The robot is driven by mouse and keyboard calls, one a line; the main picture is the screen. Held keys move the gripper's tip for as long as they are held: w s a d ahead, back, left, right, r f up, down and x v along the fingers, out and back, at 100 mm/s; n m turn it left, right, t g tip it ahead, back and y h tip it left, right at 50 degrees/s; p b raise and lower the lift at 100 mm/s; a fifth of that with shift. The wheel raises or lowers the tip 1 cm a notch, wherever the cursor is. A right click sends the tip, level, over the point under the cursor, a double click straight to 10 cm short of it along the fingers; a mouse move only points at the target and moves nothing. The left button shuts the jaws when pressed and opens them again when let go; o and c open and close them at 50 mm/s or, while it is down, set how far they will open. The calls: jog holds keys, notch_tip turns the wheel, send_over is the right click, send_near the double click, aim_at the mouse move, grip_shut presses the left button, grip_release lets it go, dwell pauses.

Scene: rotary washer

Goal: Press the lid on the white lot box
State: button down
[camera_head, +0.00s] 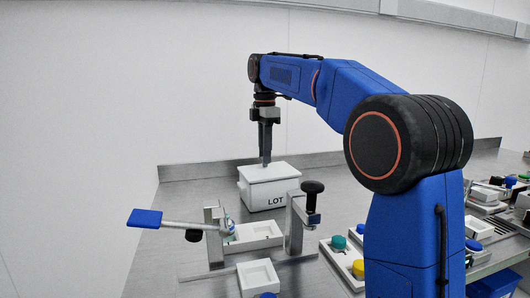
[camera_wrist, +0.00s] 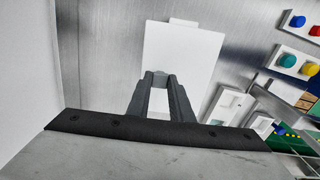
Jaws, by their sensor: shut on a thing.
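The white lot box (camera_head: 262,196), marked LOT on its front, stands upright on the steel table near the back edge. Its white lid (camera_head: 284,172) lies over the top, slightly overhanging the walls. I cannot tell whether it sits fully down. My gripper (camera_head: 266,160) points straight down at the middle of the lid, its fingers nearly together, shut on the lid's grip. In the wrist view the lid (camera_wrist: 195,48) is a bright white rectangle with a small tab at one end. My gripper (camera_wrist: 160,77) hides the grip and part of the lid.
In front of the box stands a metal fixture with a blue-paddled lever (camera_head: 146,218) and a black knob (camera_head: 312,187). White trays (camera_head: 252,236) lie below it. Green and yellow capped parts (camera_head: 339,242) sit to the right. The table left of the box is clear.

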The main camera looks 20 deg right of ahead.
dwell(0.3)
jog(key=c, duration=1.5)
grip_release()
notch_tip(320, 180, up, 12)
jog(key=shift+f, duration=0.1)
